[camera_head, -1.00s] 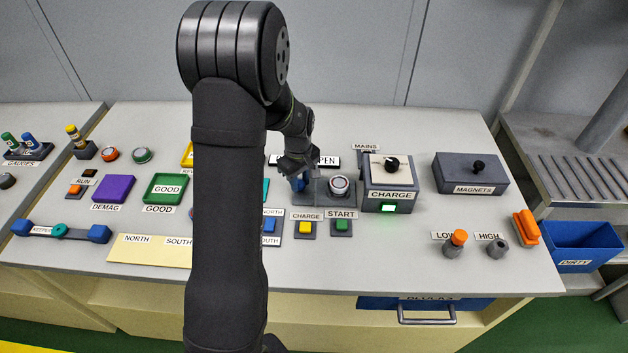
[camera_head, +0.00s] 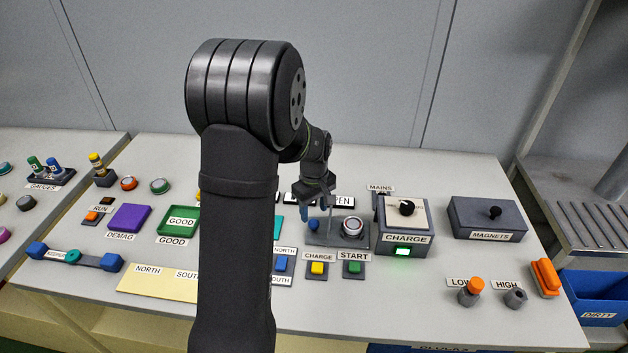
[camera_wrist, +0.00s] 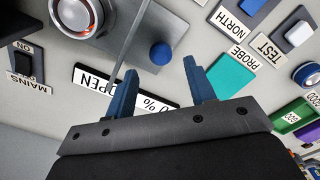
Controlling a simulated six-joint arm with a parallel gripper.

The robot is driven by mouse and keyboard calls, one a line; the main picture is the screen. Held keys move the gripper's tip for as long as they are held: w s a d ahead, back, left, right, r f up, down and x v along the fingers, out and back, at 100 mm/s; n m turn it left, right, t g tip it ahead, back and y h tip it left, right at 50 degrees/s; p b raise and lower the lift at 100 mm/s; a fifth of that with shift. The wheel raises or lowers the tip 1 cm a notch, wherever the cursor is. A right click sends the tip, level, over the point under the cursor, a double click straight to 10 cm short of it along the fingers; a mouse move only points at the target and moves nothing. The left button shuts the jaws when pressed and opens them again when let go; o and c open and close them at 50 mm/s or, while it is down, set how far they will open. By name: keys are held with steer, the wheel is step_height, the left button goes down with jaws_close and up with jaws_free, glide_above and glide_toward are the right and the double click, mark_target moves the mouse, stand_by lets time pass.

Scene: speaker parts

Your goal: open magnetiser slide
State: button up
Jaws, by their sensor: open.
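The magnetiser's grey base (camera_head: 338,242) stands left of the charge box. A blue ball knob (camera_head: 314,225) is at its left end and a round silver-rimmed part (camera_head: 352,227) at its right. My gripper (camera_head: 318,213) is open and empty above and behind the knob. In the wrist view, the blue knob (camera_wrist: 161,53) lies just beyond the gap between my two blue fingertips (camera_wrist: 160,66), apart from both. The OPEN label (camera_wrist: 97,79) is partly hidden by my fingers.
The charge box (camera_head: 403,238) with a green lit display stands close on the right. Yellow CHARGE (camera_head: 317,268) and green START (camera_head: 354,267) buttons are in front. A teal probe block (camera_wrist: 231,74) lies beside my fingers. My arm hides part of the bench.

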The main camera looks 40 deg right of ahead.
mark_target(314, 221)
step_height(314, 221, up, 13)
steer(key=shift+f, duration=0.15)
steer(key=shift+f, duration=0.1)
stand_by(0.5)
step_height(314, 221, down, 17)
steer(key=shift+f, duration=0.15)
stand_by(0.5)
step_height(314, 221, up, 18)
steer(key=shift+f, duration=0.25)
stand_by(0.4)
